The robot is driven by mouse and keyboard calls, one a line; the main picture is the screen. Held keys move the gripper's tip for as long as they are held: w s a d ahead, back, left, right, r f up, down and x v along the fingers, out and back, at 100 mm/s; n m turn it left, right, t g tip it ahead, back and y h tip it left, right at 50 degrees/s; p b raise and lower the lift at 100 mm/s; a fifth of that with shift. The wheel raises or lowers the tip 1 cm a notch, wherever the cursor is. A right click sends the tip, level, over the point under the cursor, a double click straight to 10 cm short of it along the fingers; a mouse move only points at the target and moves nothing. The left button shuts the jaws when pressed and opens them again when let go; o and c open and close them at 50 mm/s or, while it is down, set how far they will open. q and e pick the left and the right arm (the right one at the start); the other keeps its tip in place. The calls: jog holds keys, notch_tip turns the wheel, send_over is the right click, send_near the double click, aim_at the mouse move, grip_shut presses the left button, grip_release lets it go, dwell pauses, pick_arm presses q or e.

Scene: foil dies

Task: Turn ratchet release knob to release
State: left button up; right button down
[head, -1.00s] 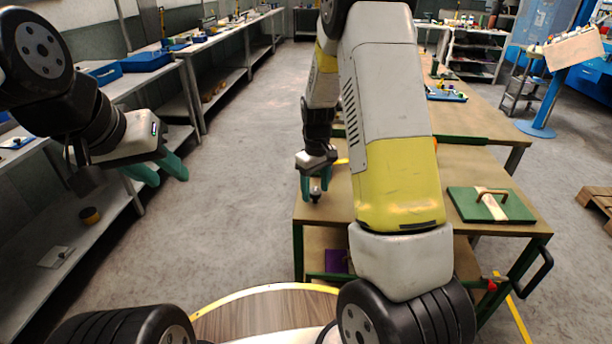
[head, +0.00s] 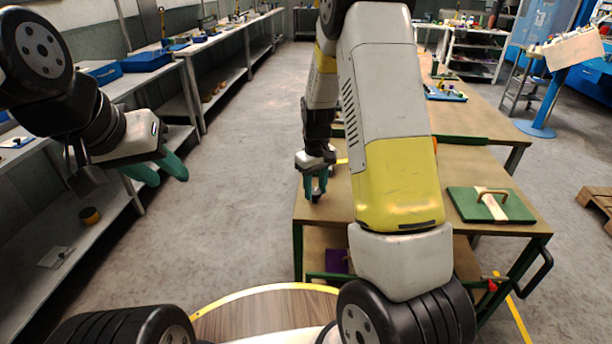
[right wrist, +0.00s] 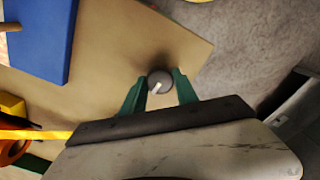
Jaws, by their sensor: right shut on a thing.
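The ratchet release knob (right wrist: 160,81) is a small dark grey round knob with a pale pointer line, seen from above in the right wrist view. It sits near a corner of the brown table top. My left gripper (head: 168,177) is open and empty, over the floor at the left.
The brown table (head: 330,215) carries a green board with a handle (head: 492,203) at the right. A blue item (right wrist: 42,35) and a yellow and orange object (right wrist: 15,130) lie near the knob in the right wrist view. Shelved benches (head: 95,235) line the left.

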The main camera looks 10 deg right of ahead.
jog(key=m, duration=0.8)
jog(key=shift+m, duration=0.4)
jog(key=m, duration=0.4)
jog(key=shift+m, duration=2)
jog(key=c, duration=1)
grip_release()
jog(key=shift+o, duration=0.2)
